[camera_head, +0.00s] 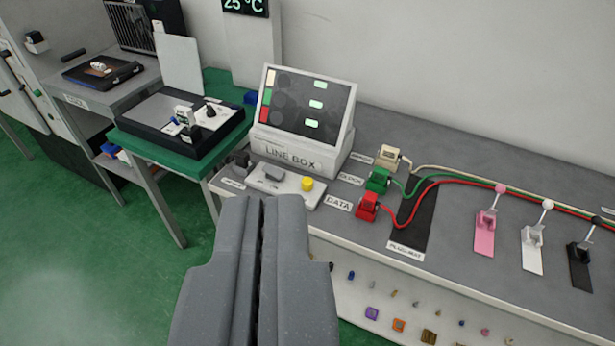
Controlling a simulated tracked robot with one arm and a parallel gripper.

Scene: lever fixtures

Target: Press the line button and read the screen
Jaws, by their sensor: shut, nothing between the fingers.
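The line box (301,145) stands on a grey bench, with a tilted screen (308,105) on top. The screen shows a grid of dark discs, several lit pale green bars and a column of cream, green and red blocks at its left. In front of the box is a light control strip (293,190) with a yellow button (307,184) at its right and dark grey controls at its left. Which control is the line button I cannot tell from its small label. My gripper (256,200) is shut and empty, in front of the strip and apart from the button.
Beige, green (378,180) and red (367,206) plugs with cables sit right of the box. A green table (170,150) with a device is at the left. Open green floor lies at lower left.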

